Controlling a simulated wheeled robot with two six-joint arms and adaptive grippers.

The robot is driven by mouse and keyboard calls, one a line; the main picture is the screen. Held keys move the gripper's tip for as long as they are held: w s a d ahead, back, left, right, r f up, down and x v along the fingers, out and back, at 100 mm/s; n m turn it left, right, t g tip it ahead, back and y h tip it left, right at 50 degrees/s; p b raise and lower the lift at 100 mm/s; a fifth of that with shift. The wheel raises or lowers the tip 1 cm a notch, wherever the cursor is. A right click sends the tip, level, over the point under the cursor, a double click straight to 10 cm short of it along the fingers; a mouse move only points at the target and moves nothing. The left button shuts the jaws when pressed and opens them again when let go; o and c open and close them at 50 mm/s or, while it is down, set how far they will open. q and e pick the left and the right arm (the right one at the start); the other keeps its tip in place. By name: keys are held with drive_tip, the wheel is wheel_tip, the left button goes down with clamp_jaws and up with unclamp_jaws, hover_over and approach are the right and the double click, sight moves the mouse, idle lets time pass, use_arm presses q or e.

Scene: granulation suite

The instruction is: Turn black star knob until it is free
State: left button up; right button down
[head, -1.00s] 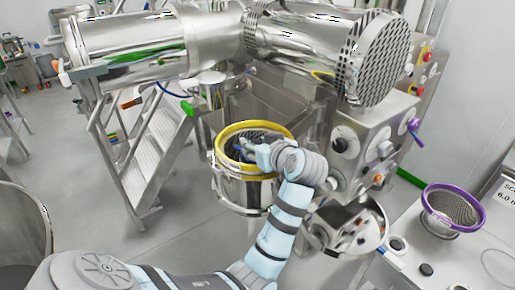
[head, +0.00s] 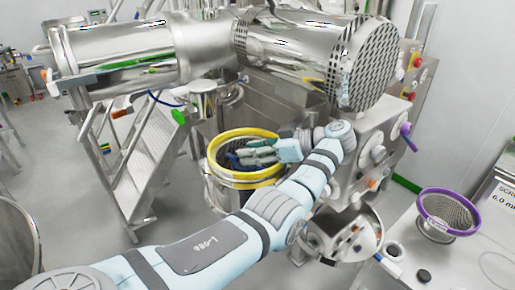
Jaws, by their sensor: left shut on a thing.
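My left gripper (head: 238,158) lies over the mouth of a steel vessel with a yellow rim (head: 217,178). Its fingers are closed and point left, low inside the ring. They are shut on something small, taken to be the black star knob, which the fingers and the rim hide. I cannot make out the knob's shape or how far it has turned. The wrist crosses the ring's right side. My right gripper is not in view.
A large steel drum with a perforated end (head: 372,62) hangs behind and above my wrist. A control panel with knobs (head: 372,150) is close on the right. A purple-rimmed sieve (head: 450,212) stands on the right bench. Steel steps (head: 135,165) are at left.

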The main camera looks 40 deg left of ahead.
use_arm(q)
drive_tip(key=shift+s+f+g, duration=0.1)
drive_tip(key=shift+f+g, duration=0.1)
drive_tip(key=shift+g, duration=0.1)
drive_tip(key=o, duration=0.9)
drive_tip(key=shift+c, duration=0.2)
drive_tip(key=o, duration=0.3)
drive_tip(key=shift+s+a, duration=0.1)
drive_tip(key=shift+s, duration=0.05)
drive_tip(key=shift+s+a+r+n, duration=0.1)
drive_tip(key=shift+s+r+n, duration=0.05)
drive_tip(key=shift+n, duration=0.15)
